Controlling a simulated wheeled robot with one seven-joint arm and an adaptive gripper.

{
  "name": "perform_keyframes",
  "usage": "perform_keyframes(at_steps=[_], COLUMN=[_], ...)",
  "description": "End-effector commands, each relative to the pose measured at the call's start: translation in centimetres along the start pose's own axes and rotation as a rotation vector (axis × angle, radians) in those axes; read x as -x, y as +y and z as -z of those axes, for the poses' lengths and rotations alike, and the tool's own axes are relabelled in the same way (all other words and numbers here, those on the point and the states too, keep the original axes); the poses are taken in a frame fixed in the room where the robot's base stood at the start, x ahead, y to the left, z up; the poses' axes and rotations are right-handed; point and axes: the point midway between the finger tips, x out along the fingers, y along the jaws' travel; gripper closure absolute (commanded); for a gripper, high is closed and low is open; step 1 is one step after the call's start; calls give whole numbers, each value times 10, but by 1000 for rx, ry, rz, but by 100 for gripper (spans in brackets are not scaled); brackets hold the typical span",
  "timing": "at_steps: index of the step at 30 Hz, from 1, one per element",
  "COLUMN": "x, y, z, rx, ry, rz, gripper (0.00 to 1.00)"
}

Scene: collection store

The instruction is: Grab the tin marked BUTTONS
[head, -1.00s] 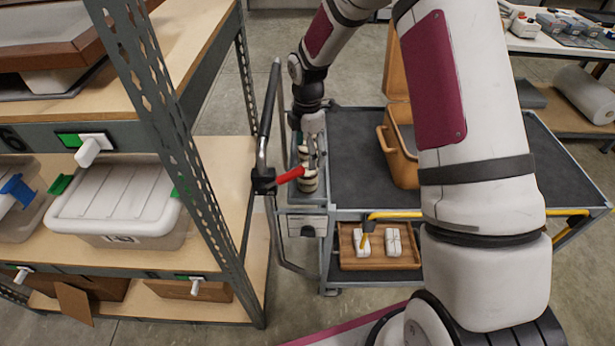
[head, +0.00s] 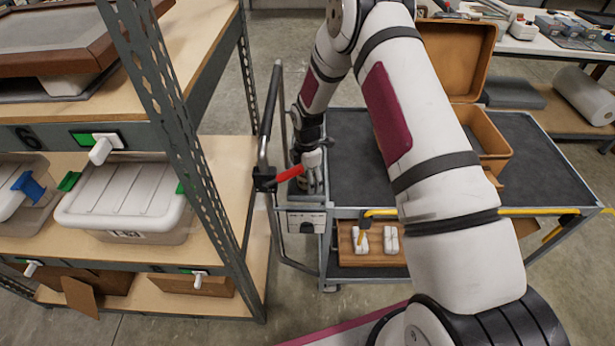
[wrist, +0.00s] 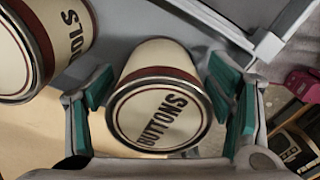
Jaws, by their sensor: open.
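The cream tin marked BUTTONS (wrist: 157,112), with dark red bands, stands between the teal-padded fingers of my gripper (wrist: 165,92) in the wrist view. The fingers are open, one on each side of it; I cannot tell whether either touches it. A second cream tin (wrist: 30,50), its label ending in "OLS", is at the upper left, outside the fingers. In the head view my gripper (head: 312,182) is low at the left end of the grey cart (head: 345,160), and the tins are mostly hidden behind it.
A red lever (head: 289,173) and the cart's upright handle (head: 264,140) are close left of my gripper. Shelving with a lidded white bin (head: 125,195) stands further left. An open orange case (head: 490,135) sits on the cart, and a wooden tray (head: 347,255) is on its lower shelf.

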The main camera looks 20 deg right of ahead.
Motion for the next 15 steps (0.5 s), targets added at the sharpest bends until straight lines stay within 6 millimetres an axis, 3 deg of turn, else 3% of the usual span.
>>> perform_keyframes(at_steps=[7,15], x=[-2,-1], y=[0,0], z=[0,0], rx=[0,-1], ry=[0,0], rz=[-1,-1], gripper=[26,85])
